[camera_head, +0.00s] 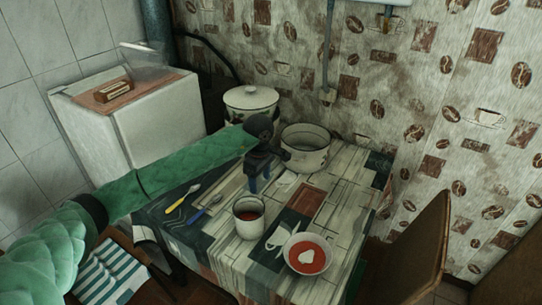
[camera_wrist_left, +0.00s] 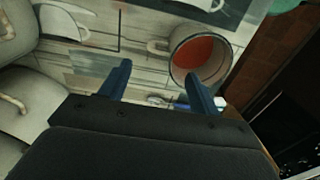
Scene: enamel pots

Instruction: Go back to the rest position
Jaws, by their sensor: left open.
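My left gripper (camera_head: 258,184) hangs over the back part of the table, fingers pointing down. Its two blue fingers are apart with nothing between them, as the left wrist view (camera_wrist_left: 158,84) also shows. The open enamel pot (camera_head: 306,158) stands just right of it. The lidded enamel pot (camera_head: 250,103) stands behind it, partly hidden by my arm. A mug with red contents (camera_head: 249,229) stands in front of the gripper; a mug with red contents (camera_wrist_left: 226,60) also shows in the left wrist view. My right gripper is in neither view.
A bowl of red soup (camera_head: 323,258) stands at the table's front right. A yellow-handled spoon (camera_head: 182,198) and a blue-handled piece of cutlery (camera_head: 205,209) lie left of the mug. A white cabinet (camera_head: 160,120) stands at left, a wooden chair (camera_head: 425,240) at right. A striped cloth (camera_head: 110,270) lies front left.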

